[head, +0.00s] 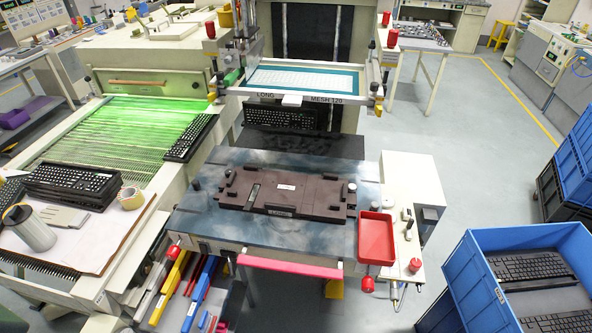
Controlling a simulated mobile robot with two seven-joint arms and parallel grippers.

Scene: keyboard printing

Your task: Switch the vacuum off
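No vacuum label is readable, so I cannot tell which control is the vacuum's. A dark brown fixture plate (285,192) lies on the blue-grey machine table (215,225), with no keyboard on it. A beige side panel (405,180) to its right carries small light knobs or switches (407,224); their setting is too small to tell. A red knob (415,265) sits at the panel's front corner, and another red knob (367,284) is at the table's front edge. Neither of my grippers is in view.
A red tray (376,240) stands beside the panel controls. A framed screen (305,80) hangs behind the fixture. A pink bar (290,266) runs along the front. Left is a conveyor (120,130) with keyboards; right are blue crates (478,268). The floor between panel and crates is clear.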

